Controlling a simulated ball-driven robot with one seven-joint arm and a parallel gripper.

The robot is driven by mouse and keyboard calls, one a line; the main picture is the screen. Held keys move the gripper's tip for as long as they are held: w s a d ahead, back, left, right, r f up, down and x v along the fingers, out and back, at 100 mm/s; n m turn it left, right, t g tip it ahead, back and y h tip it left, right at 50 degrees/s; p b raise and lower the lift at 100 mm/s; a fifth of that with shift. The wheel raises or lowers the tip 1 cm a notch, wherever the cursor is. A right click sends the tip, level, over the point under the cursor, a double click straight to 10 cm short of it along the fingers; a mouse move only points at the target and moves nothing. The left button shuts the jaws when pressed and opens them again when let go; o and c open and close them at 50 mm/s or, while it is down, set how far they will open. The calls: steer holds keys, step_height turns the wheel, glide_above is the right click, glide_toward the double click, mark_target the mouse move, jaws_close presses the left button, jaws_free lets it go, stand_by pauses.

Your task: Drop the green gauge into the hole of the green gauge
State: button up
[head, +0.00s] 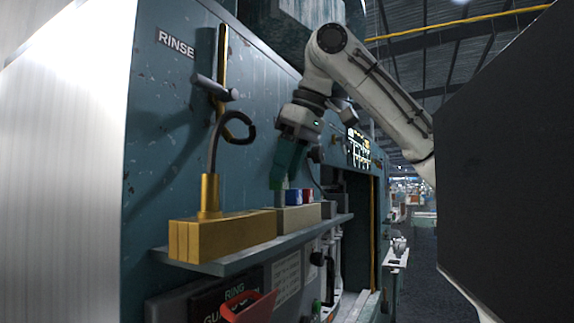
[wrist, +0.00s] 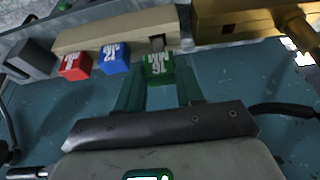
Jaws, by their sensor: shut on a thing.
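My gripper (head: 283,172) has green fingers and points down over the shelf. It is shut on the green gauge (wrist: 158,68), a green block with white markings, held between the fingertips in the wrist view. A grey pin (head: 280,199) shows below the green gauge, above the beige block (head: 298,218).
A brass block (head: 225,235) with an upright stem and a dark curved hose stands at the left on the grey shelf (head: 240,262). A grey block (wrist: 30,60) stands beyond the red gauge. The blue machine wall (head: 170,110) rises close behind.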

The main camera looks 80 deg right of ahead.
mark_target(286, 186)
steer(key=shift+f+b, duration=0.9)
steer(key=shift+f, duration=0.65)
steer(key=o, duration=1.2)
steer(key=shift+r, duration=0.1)
steer(key=shift+s+r+p, duration=0.15)
steer(key=shift+r+p, duration=0.45)
steer(key=shift+p, duration=0.05)
steer(key=p+v, duration=0.4)
steer(key=v, duration=0.5)
steer(key=shift+s+r, duration=0.15)
steer(key=shift+s, duration=0.1)
steer(key=shift+a, duration=0.1)
